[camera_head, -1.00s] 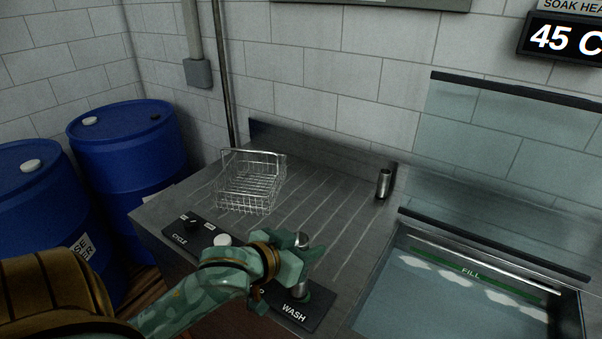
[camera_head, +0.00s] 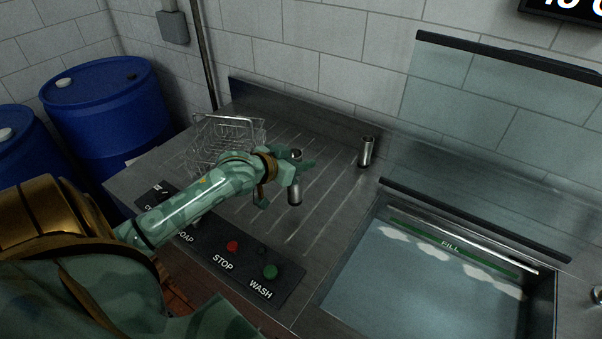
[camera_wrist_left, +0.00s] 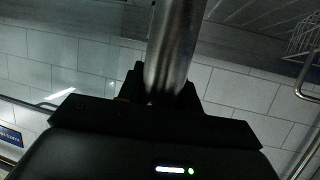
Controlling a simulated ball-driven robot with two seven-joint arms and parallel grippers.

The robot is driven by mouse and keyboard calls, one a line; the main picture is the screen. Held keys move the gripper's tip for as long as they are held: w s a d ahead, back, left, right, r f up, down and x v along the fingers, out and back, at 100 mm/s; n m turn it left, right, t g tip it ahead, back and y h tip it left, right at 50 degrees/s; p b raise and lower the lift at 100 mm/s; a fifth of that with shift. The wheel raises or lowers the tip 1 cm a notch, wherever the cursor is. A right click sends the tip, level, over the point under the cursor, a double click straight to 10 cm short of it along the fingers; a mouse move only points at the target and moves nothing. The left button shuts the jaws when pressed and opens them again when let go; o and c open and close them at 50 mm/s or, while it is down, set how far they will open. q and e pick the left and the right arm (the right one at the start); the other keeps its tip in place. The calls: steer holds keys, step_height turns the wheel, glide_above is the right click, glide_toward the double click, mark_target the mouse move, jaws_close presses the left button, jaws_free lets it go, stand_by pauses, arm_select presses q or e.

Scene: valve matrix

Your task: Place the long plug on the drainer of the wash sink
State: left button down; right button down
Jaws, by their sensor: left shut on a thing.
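The long plug (camera_head: 295,192), a bright steel cylinder, is held roughly upright in my left gripper (camera_head: 294,170). Its top and lower end show above and below the fingers. In the left wrist view the plug (camera_wrist_left: 174,45) stands between the jaws. The plug is over the grooved steel drainer (camera_head: 325,205); I cannot tell whether its lower end touches the metal. The wash sink (camera_head: 395,285), filled with water, lies right of the drainer. My right gripper is not in view.
A wire basket (camera_head: 205,140) stands at the drainer's back left, close behind my left forearm. Another steel cylinder (camera_head: 366,152) stands near the back right. A button panel (camera_head: 245,262) runs along the front edge. The drainer between plug and cylinder is clear.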

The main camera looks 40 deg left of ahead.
arm_select(q)
steer(key=f, duration=0.1)
steer(key=f+b, duration=0.1)
steer(key=f, duration=0.1)
steer(key=w+f, duration=0.1)
steer(key=shift+a+f, duration=0.25)
steer(key=c, duration=0.9)
jaws_free()
steer(key=shift+f, duration=0.1)
steer(key=shift+c, duration=0.2)
steer(key=d+p+v, duration=0.1)
steer(key=p+v, duration=0.1)
steer(key=v, duration=1)
steer(key=shift+a, duration=0.45)
